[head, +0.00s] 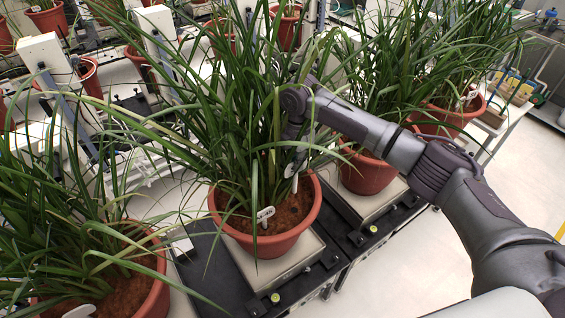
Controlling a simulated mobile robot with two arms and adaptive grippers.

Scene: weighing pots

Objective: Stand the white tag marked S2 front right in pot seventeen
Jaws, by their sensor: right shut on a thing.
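A terracotta pot (262,243) with brown soil and a tall grassy plant stands in the middle. A white tag with dark marks (265,214) stands at the front of its soil; I cannot read it surely. My right gripper (295,157) reaches in from the right among the leaves, over the right part of this pot. It is shut on a small white tag (291,170), held pointing down near the pot's right rim. Leaves partly hide the fingers, and the tag's marking and lower tip are hard to make out. My left gripper is not in view.
The middle pot stands on a pale weighing plate (258,271) over a black base. A pot with a plant (150,287) is at lower left, and another (368,174) stands close behind on the right. Long leaves fill the space around my wrist. The floor at right is clear.

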